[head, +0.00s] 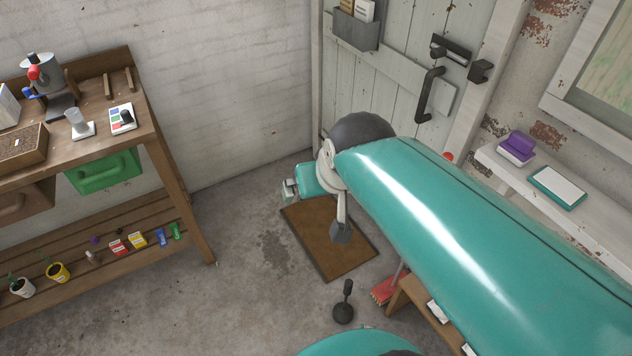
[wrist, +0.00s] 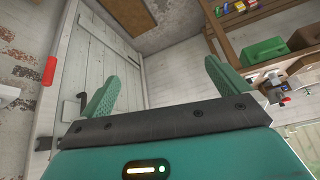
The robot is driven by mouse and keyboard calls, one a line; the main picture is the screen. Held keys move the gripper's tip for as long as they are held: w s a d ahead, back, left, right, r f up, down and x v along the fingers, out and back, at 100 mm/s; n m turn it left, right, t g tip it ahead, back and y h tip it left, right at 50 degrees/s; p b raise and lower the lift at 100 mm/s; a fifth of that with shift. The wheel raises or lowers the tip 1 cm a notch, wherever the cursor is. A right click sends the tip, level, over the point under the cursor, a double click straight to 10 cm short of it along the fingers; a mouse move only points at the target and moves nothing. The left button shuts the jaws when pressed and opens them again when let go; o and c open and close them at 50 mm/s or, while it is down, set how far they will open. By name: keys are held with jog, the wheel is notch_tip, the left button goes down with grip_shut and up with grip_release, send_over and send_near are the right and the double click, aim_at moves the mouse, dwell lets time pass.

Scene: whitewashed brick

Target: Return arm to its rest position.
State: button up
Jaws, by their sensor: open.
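My teal arm reaches from the lower right of the head view toward the middle, its dark round joint in front of the door (head: 395,75). My gripper (head: 289,191) is partly seen past that joint, above the brown doormat (head: 325,240). In the wrist view, my gripper (wrist: 162,72) shows two green fingers spread wide apart with nothing between them. That view is upside down, with the doormat (wrist: 128,14) at its top edge.
A wooden workbench (head: 150,125) stands at left, with a green bin (head: 105,171) beneath its top and small pots and packets on its lower shelf. A white shelf (head: 490,152) is at right. A dark weighted stand (head: 344,308) is on the floor. Concrete floor (head: 220,310) is clear between.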

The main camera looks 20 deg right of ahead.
jog(key=shift+n, duration=0.5)
jog(key=s, duration=0.3)
jog(key=s+a+r, duration=0.1)
jog(key=s, duration=0.1)
dwell(0.6)
